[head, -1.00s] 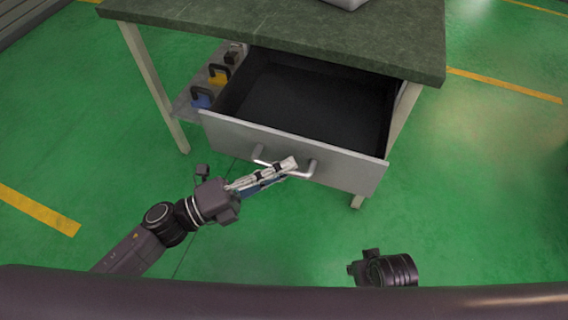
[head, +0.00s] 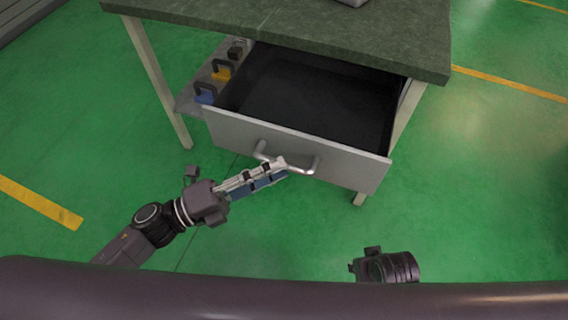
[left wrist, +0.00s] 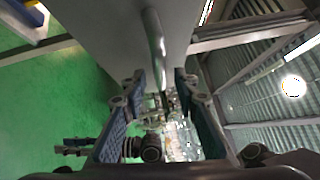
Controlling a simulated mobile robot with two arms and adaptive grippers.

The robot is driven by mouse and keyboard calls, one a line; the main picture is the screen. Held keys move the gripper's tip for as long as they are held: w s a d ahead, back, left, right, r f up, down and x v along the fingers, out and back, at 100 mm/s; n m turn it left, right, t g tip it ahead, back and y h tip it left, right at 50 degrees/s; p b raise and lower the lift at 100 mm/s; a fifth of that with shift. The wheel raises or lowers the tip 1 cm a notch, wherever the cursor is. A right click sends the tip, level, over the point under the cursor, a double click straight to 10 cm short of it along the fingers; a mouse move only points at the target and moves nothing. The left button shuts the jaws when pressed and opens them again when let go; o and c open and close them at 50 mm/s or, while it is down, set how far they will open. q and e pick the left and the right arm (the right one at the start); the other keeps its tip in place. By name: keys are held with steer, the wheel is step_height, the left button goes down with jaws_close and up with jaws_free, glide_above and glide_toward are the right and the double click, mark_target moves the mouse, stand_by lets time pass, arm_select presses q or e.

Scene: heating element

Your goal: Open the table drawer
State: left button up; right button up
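The table drawer (head: 300,152) is pulled out from under the green-topped table, and its dark, empty inside shows. Its grey front carries a metal bar handle (head: 300,168), which also shows in the left wrist view (left wrist: 155,45). My left gripper (head: 281,168) is at the handle in the head view. In the left wrist view its two blue-padded fingers (left wrist: 160,82) are apart, with the end of the bar between or just past the tips. The fingers are not closed on the bar. Of my right arm only a dark wrist part shows at the bottom; its fingers are hidden.
The table top (head: 300,32) overhangs the drawer. A shelf left of the drawer holds padlock-like items, one blue (head: 205,95), one yellow (head: 222,72) and one dark (head: 236,50). The green floor (head: 475,200) around the table is clear.

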arm_select(q)
steer(key=v, duration=0.9)
steer(key=shift+s, duration=0.1)
